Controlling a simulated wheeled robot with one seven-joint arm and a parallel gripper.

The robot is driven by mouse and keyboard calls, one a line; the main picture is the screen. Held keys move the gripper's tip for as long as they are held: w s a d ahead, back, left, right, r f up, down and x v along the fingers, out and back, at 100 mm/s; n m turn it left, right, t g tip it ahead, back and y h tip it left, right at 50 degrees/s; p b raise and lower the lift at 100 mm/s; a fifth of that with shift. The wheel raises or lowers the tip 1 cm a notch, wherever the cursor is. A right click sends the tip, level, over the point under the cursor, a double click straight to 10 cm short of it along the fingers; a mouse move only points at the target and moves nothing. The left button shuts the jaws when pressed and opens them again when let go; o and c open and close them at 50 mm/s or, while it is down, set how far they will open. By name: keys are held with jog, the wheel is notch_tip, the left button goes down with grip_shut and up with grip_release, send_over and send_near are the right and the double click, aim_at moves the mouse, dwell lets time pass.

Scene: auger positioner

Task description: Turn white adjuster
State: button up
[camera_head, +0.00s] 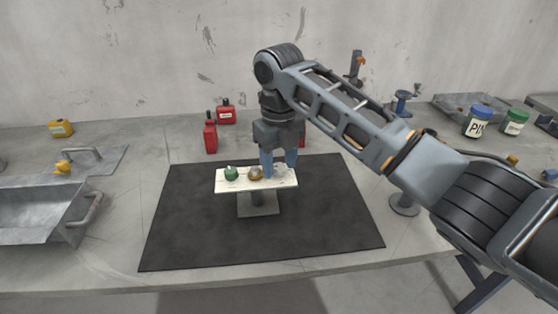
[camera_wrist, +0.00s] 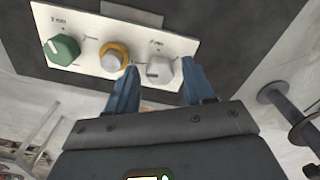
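A white panel (camera_head: 222,186) on a short stand carries a green knob (camera_head: 231,173), an orange-ringed knob (camera_head: 255,173) and a white adjuster at its right end. In the wrist view, the panel (camera_wrist: 85,18) shows the green knob (camera_wrist: 62,50), the orange-ringed knob (camera_wrist: 113,58) and the white adjuster (camera_wrist: 159,69). My gripper (camera_head: 279,168) points down over the panel's right part. Its blue fingers are open in the wrist view (camera_wrist: 160,66), one on each side of the white adjuster. I cannot tell whether they touch it.
The stand is on a black mat (camera_head: 190,235) with free room around it. Two red containers (camera_head: 210,136) (camera_head: 226,111) stand behind it. A metal tray (camera_head: 45,205) is at the left; jars (camera_head: 477,122) are at the right.

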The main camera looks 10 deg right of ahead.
aim_at(279, 166)
jog(key=shift+o, duration=0.2)
jog(key=shift+r+b, duration=0.55)
jog(key=shift+r, duration=3.35)
jog(key=shift+s, duration=0.1)
